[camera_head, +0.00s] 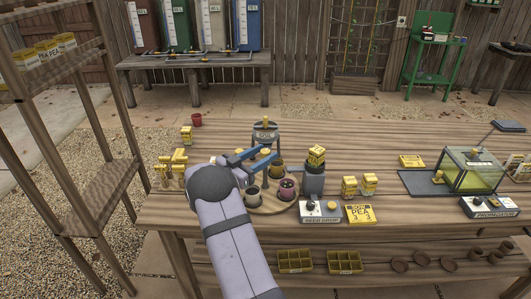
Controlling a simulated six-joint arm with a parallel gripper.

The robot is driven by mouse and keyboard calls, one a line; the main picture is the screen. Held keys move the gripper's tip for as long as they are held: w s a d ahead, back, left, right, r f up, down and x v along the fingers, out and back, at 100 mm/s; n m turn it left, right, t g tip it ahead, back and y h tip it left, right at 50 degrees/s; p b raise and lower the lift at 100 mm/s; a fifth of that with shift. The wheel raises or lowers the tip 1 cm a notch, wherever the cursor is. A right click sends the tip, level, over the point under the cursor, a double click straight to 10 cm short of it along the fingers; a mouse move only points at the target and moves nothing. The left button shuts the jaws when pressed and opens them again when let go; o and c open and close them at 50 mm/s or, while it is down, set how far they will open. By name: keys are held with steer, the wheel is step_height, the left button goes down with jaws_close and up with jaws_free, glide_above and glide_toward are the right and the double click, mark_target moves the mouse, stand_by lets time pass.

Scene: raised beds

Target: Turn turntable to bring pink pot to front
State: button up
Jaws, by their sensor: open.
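The round wooden turntable (270,208) sits on the bench, partly covered by my arm. The pink pot (288,192) stands upright at its front right, with dark contents. A grey pot (253,195) stands at its front left and a dark olive pot (276,171) farther back. My gripper (270,153) has blue fingers spread apart above the turntable's back part. A small yellow-topped piece shows close to the fingertips; I cannot tell whether they touch it. The turntable's left side is hidden behind my wrist.
A grey canister (265,133) stands just behind my fingers. A grey dispenser (314,180) with a yellow box on top stands close at the turntable's right, beside the white seed drop box (320,212).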

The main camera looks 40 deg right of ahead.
steer(key=a+p, duration=0.1)
steer(key=a, duration=0.5)
steer(key=shift+a, duration=0.4)
steer(key=w+d+r+n+t+y+b, duration=0.25)
steer(key=w+d+r+n+t, duration=0.25)
steer(key=d+r+n+t, duration=0.95)
steer(key=s+a+f+n+t+y+b, duration=0.1)
steer(key=s+a+f+n+t+y, duration=0.2)
steer(key=f+y, duration=0.45)
steer(key=s+a+f+n+t+y+b, duration=0.1)
steer(key=s+a+f+y, duration=0.35)
steer(key=f+y, duration=0.3)
steer(key=w+d+p, duration=0.1)
steer(key=w, duration=0.5)
steer(key=shift+w+p, duration=0.25)
steer(key=shift+p, duration=0.1)
